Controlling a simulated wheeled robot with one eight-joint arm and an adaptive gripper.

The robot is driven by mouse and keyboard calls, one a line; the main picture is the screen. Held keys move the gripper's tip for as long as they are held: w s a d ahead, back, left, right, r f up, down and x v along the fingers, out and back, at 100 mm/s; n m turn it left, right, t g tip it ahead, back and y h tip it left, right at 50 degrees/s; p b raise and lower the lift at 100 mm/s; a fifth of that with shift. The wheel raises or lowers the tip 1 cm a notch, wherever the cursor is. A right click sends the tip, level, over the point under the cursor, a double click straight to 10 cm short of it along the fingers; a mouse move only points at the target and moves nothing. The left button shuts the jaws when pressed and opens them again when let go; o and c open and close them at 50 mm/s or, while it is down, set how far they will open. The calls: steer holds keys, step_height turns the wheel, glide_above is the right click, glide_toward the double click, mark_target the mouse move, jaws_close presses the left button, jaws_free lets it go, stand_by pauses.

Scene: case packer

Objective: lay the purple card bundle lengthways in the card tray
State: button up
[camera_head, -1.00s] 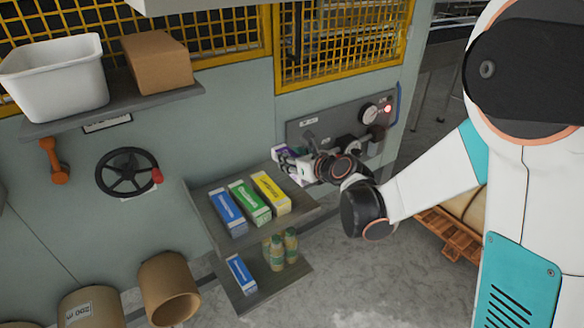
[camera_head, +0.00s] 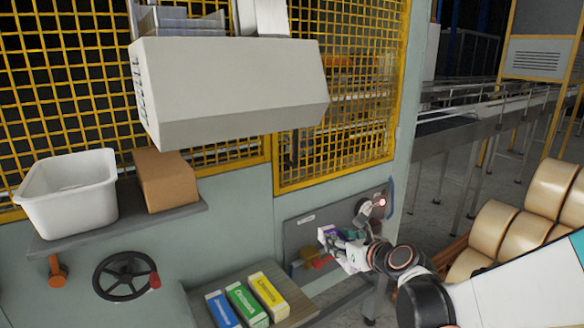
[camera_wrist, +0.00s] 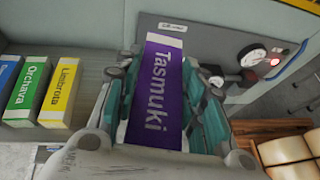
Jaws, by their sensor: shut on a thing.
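The purple card bundle (camera_wrist: 157,92), lettered "Tasmuki" with a white end, is held between the fingers of my gripper (camera_wrist: 160,100) in the wrist view. In the head view my gripper (camera_head: 345,250) is shut on it, and the purple bundle (camera_head: 329,236) shows only in part. They are in front of the grey control panel, to the right of and above the shelf with the other bundles. A large pale box-shaped housing (camera_head: 230,90) with metal slats (camera_head: 180,20) above it is at the upper middle; I cannot tell whether this is the card tray.
Blue (camera_head: 222,310), green (camera_head: 246,305) and yellow (camera_head: 268,295) bundles lie on the grey shelf (camera_head: 240,280). A white bin (camera_head: 70,195) and brown box (camera_head: 167,180) stand on a wall shelf. A gauge panel (camera_head: 310,225) is behind my gripper.

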steer(key=s+d+f+m+h, duration=0.1)
steer(key=s+d+f, duration=0.1)
steer(key=s+d, duration=0.2)
steer(key=d, duration=0.3)
steer(key=shift+d+h, duration=0.25)
steer(key=shift+h, duration=0.05)
